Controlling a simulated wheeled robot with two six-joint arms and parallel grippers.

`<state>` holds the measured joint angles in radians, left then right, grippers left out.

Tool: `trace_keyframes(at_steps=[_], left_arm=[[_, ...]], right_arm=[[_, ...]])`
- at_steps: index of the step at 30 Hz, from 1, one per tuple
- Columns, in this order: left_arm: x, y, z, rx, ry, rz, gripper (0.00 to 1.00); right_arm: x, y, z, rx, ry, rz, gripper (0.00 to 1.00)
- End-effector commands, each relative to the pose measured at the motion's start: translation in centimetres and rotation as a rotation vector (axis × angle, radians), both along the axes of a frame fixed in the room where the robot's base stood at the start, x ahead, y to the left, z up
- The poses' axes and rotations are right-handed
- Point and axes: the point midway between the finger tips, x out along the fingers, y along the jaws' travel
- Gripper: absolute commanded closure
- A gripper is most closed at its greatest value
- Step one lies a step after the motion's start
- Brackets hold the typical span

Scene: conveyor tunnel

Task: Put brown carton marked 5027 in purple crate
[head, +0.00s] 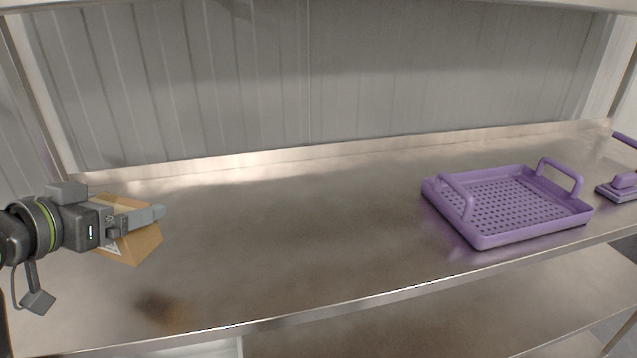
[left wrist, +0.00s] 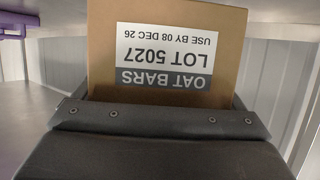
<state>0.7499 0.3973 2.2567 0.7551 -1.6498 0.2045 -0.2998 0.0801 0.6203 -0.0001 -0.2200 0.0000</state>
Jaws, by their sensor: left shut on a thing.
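The brown carton (head: 143,243) is held in my left gripper (head: 135,220) at the left of the head view, tilted and seemingly above the metal shelf. In the left wrist view the carton (left wrist: 165,85) fills the middle, with a label reading OAT BARS, LOT 5027, upside down. My left gripper is shut on it. The purple crate (head: 482,239) stands on the shelf at the right of the head view, well apart from the carton. It is shallow, with a perforated floor and two raised handles, and looks empty. My right gripper is not in view.
The metal shelf (head: 290,240) is bare between carton and crate. Another purple object (head: 617,187) lies at the far right, partly cut off. A ribbed wall (head: 240,90) closes the back. The shelf's front edge (head: 300,316) runs along the near side, above a lower shelf.

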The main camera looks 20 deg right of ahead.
Motion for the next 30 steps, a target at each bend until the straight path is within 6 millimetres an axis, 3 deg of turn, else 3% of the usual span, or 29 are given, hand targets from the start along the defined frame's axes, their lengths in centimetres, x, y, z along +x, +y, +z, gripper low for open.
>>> trace_keyframes(at_steps=[9, 19, 23, 30], left_arm=[[-1.5, 0.0, 2.5, 0.002, -0.003, -0.198, 0.5], [-2.0, 0.0, 3.2, -0.002, -0.001, -0.24, 0.5], [-2.0, 0.0, 2.1, -0.003, 0.002, -0.24, 0.5], [-2.0, 0.0, -1.6, -0.003, 0.003, -0.241, 0.5]], right_arm=[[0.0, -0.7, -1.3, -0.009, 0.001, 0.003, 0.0], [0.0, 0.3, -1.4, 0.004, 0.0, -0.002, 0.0], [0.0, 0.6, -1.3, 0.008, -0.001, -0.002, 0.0], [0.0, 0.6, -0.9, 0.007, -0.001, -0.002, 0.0]])
